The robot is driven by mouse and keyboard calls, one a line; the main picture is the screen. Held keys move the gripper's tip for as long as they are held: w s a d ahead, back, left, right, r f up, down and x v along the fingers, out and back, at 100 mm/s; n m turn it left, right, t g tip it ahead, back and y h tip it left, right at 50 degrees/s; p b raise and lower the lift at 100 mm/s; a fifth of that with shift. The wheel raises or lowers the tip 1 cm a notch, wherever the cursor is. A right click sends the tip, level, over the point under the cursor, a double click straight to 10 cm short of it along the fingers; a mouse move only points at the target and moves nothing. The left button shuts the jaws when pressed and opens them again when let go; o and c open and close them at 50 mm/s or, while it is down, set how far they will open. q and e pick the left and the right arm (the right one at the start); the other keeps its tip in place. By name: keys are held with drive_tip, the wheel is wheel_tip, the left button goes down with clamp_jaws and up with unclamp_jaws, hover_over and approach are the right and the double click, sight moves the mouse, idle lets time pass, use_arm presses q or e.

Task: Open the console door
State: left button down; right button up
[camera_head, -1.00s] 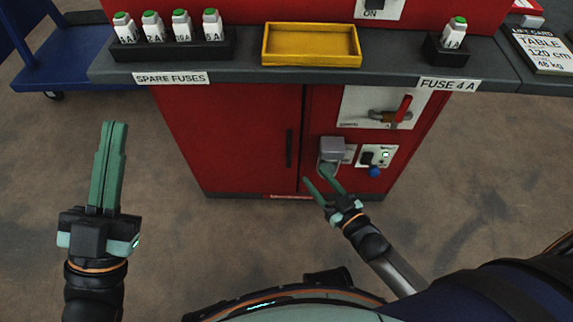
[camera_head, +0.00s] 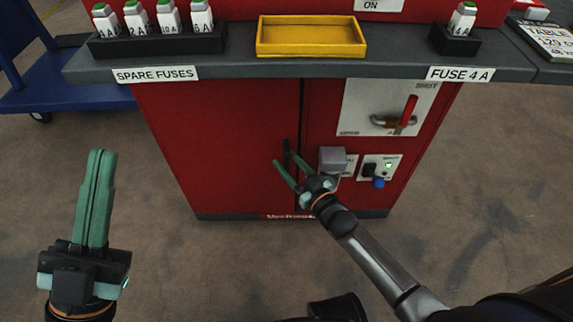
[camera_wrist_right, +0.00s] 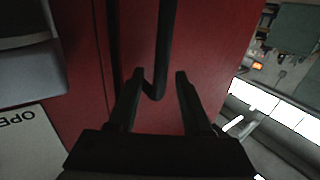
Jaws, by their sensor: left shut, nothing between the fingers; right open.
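The red console door (camera_head: 215,135) is the wide left panel of the cabinet and looks closed against the frame. Its black vertical bar handle (camera_head: 286,147) is near the door's right edge. My right gripper (camera_head: 281,158) is open at the handle's lower part. In the right wrist view the handle (camera_wrist_right: 166,40) runs down between the two open fingers (camera_wrist_right: 159,74), and its bent lower end shows between them. Contact cannot be told. My left gripper (camera_head: 102,152) is shut and empty, off to the left over the floor.
A grey box (camera_head: 332,158) and a small switch panel (camera_head: 379,170) sit right of the handle. Above them is a plate with a red lever (camera_head: 409,111). The grey counter (camera_head: 300,68) overhangs the door and carries fuses and a yellow tray (camera_head: 311,50).

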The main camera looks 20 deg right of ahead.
drive_tip(key=shift+w+a, duration=0.2)
drive_tip(key=shift+w, duration=0.3)
clamp_jaws()
idle(1.2)
